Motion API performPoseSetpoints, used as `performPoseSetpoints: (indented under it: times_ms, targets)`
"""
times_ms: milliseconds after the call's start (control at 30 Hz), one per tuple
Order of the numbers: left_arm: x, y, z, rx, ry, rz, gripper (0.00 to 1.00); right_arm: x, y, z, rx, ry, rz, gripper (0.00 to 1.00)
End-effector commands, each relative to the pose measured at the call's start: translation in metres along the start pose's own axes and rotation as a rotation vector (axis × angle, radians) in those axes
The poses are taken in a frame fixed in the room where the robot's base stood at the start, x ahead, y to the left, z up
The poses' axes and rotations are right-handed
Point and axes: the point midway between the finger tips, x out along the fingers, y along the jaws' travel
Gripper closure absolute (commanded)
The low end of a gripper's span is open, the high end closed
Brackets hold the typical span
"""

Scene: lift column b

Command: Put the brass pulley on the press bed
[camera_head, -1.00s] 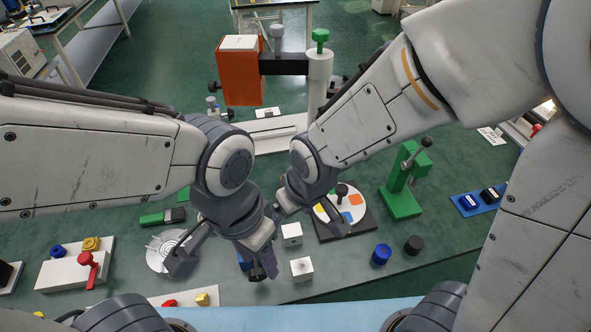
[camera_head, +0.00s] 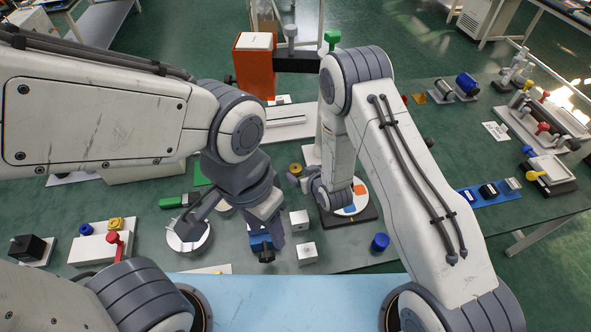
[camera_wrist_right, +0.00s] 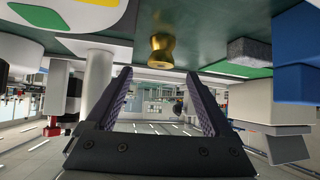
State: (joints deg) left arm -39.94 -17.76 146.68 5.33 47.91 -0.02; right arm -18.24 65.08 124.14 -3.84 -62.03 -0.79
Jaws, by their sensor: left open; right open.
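The brass pulley (camera_head: 295,169) is a small gold spool standing on the green worktop, left of the round dial. In the right wrist view the pulley (camera_wrist_right: 161,48) appears inverted, ahead of and between the fingers. My right gripper (camera_wrist_right: 158,78) is open and empty, a little apart from it. In the head view my right gripper (camera_head: 303,184) is close beside the pulley. My left gripper (camera_head: 228,238) is open above the near worktop, between a round silver plate and a blue block.
The round dial (camera_head: 343,208) sits on a dark square base. White cubes (camera_head: 299,220) stand near the front, with a blue knurled cylinder (camera_head: 380,242) to their right. An orange block (camera_head: 254,70) stands at the back. A blue tray (camera_head: 470,199) lies right.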

Motion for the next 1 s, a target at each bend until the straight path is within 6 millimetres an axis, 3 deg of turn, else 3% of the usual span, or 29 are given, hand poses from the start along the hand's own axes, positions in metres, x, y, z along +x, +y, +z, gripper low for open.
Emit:
performPoseSetpoints:
  times_ms: [333, 600, 933, 967, 1000]
  targets:
    - [-0.01, 0.001, -0.001, 0.0, 0.0, 0.0, 0.5, 0.028, -0.001, -0.001, 0.0, -0.001, -0.001, 0.14]
    - [-0.02, 0.002, -0.001, -0.001, 0.0, 0.0, 0.5, 0.062, -0.001, 0.0, 0.001, -0.001, 0.0, 0.14]
    - [-0.02, 0.002, -0.001, -0.001, 0.0, 0.0, 0.5, 0.069, -0.001, 0.001, 0.001, -0.001, 0.0, 0.14]
    - [-0.02, 0.002, -0.001, -0.001, 0.0, 0.0, 0.5, 0.069, -0.001, 0.001, 0.001, -0.001, 0.0, 0.17]
    - [-0.02, 0.002, -0.001, -0.001, 0.0, 0.0, 0.5, 0.069, -0.001, 0.001, 0.0, -0.001, 0.0, 0.33]
